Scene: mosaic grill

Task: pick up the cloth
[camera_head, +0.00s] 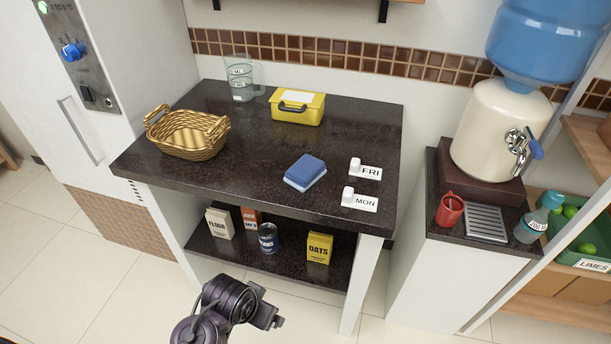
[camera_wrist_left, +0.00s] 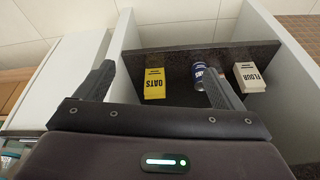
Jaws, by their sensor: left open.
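A blue block-like pad with a pale lower edge (camera_head: 305,172), the only cloth-like thing I see, lies flat on the dark counter (camera_head: 250,150), right of its middle. Whether it is a folded cloth or a sponge I cannot tell. My left gripper (camera_head: 266,309) is in front of the counter and below its top, well apart from the pad. In the left wrist view its two fingers (camera_wrist_left: 160,85) are spread with nothing between them, facing the lower shelf. The pad does not show in that view. My right gripper is not in view.
A wicker basket (camera_head: 188,133), a clear jug (camera_head: 240,78), a yellow box (camera_head: 297,106) and FRI (camera_head: 371,172) and MON (camera_head: 360,202) tags stand around the pad. Below, a shelf holds flour (camera_head: 220,223), a can (camera_head: 268,238) and oats (camera_head: 319,247). The counter's front edge overhangs it.

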